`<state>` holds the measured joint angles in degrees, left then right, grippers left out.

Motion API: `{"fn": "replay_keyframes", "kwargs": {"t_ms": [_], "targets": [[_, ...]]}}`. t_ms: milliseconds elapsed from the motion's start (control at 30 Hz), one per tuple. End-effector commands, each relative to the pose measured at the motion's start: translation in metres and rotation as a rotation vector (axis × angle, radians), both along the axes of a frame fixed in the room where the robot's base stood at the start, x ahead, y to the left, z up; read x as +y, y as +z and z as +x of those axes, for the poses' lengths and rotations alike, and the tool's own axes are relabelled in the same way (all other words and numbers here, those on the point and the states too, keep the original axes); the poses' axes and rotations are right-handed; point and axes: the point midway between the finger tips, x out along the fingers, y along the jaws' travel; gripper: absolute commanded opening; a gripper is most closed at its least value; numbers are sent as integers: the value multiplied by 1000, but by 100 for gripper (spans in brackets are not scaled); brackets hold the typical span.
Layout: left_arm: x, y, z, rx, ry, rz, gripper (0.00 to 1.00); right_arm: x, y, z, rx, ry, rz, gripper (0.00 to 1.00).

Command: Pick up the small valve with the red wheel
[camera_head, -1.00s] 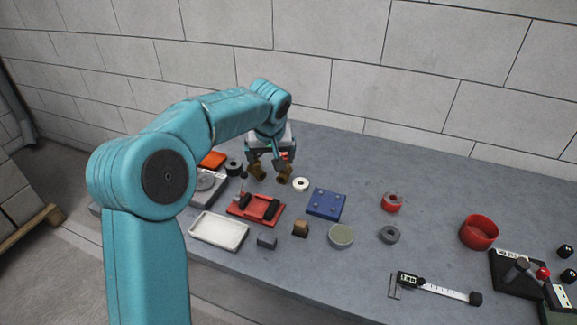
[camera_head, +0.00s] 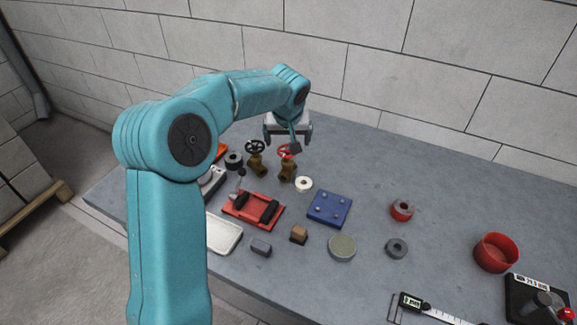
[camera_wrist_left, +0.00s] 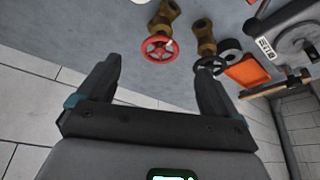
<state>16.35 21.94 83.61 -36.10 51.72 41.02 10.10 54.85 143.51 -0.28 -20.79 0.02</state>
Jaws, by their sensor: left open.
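The small brass valve with the red wheel (camera_head: 288,171) stands near the back of the grey table in the head view. Its red wheel also shows in the left wrist view (camera_wrist_left: 159,49), close in front of the space between the fingers. A similar brass valve with a black wheel (camera_head: 256,165) stands to its left; it shows right of the red wheel in the wrist view (camera_wrist_left: 206,43). My left gripper (camera_head: 289,145) is open and empty, at the far side of the red-wheel valve. The wrist view shows both fingers spread apart (camera_wrist_left: 157,65). My right gripper is not in view.
A red fixture (camera_head: 253,210) is in front. The back right table is clear.

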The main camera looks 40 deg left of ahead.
Motion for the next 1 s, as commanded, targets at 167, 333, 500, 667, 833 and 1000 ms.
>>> {"fn": "replay_keyframes", "kwargs": {"t_ms": [167, 333, 500, 667, 833, 1000], "targets": [[10, -41, 9, 6, 1, -2, 93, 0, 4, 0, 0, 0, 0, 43], [18, -65, 17, 3, 1, -2, 93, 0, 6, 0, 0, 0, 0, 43], [21, -76, 21, 3, 0, -1, 93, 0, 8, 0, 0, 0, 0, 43], [29, -99, 29, 4, 1, -3, 93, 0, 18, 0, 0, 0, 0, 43], [35, -118, 35, 1, 1, -2, 93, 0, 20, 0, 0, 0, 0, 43], [35, -121, 36, 1, 0, -2, 93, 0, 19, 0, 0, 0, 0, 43]]}}
